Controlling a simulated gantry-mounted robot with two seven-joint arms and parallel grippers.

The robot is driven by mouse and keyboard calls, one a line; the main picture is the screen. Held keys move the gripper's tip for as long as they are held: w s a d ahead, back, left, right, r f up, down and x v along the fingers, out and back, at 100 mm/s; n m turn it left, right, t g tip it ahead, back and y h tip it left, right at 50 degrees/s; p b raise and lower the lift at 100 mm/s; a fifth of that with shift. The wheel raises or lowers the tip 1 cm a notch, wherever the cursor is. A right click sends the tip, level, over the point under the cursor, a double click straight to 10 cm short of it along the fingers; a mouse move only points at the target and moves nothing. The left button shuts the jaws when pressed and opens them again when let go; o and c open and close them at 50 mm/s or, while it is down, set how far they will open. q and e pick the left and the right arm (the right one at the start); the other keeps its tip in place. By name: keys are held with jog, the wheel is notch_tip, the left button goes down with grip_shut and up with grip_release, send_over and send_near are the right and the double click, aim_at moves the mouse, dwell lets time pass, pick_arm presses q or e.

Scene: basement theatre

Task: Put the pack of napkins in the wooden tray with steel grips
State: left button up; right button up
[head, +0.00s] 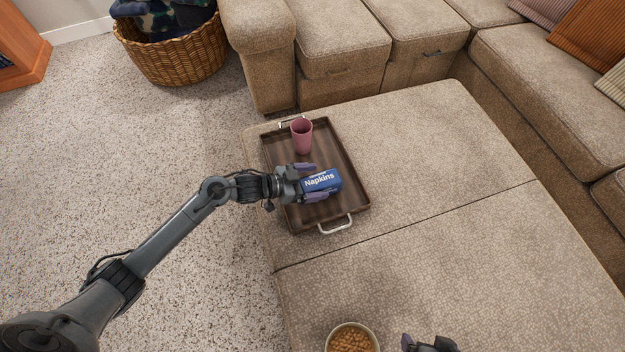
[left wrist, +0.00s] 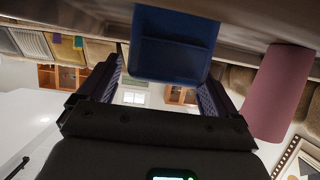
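The blue pack of napkins (head: 321,181) lies in the wooden tray with steel grips (head: 343,163), towards its near half. My left gripper (head: 310,182) is over the tray at the pack's left end. Its fingers are spread, with the pack just beyond and between the tips. In the left wrist view the pack (left wrist: 172,45) is ahead of the open fingers (left wrist: 162,85), with gaps showing beside it. My right gripper (head: 428,345) is only partly in view at the bottom edge, and its opening is unclear.
A pink cup (head: 302,136) stands in the tray's far part; it also shows in the left wrist view (left wrist: 277,95). A bowl of brown bits (head: 352,338) sits at the ottoman's near edge. The ottoman (head: 440,150) right of the tray is clear.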

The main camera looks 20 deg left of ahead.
pick_arm(q)
jog(key=shift+r, duration=0.2)
jog(key=shift+s+a+r, duration=0.1)
jog(key=shift+a, duration=0.05)
pick_arm(e)
jog(key=shift+r, duration=0.2)
pick_arm(q)
jog(key=s+a+r+y+p, duration=0.1)
jog(key=s, duration=0.2)
jog(key=s+a+r+y+p, duration=0.1)
jog(key=s+a, duration=0.1)
jog(key=s, duration=0.1)
jog(key=s+a+r+n+y+p, duration=0.1)
jog(key=s+p, duration=0.1)
jog(key=shift+s+a+t, duration=0.2)
jog(key=shift+s+t, duration=0.2)
jog(key=s+d+r+n+g+y, duration=0.1)
jog(key=s+n+g+y, duration=0.5)
jog(key=s, duration=1.2)
jog(key=shift+d+r+g, duration=0.3)
jog(key=shift+r+g, duration=0.1)
jog(key=shift+r, duration=0.2)
pick_arm(e)
notch_tip(320, 180, up, 4)
jog(key=shift+f, duration=0.25)
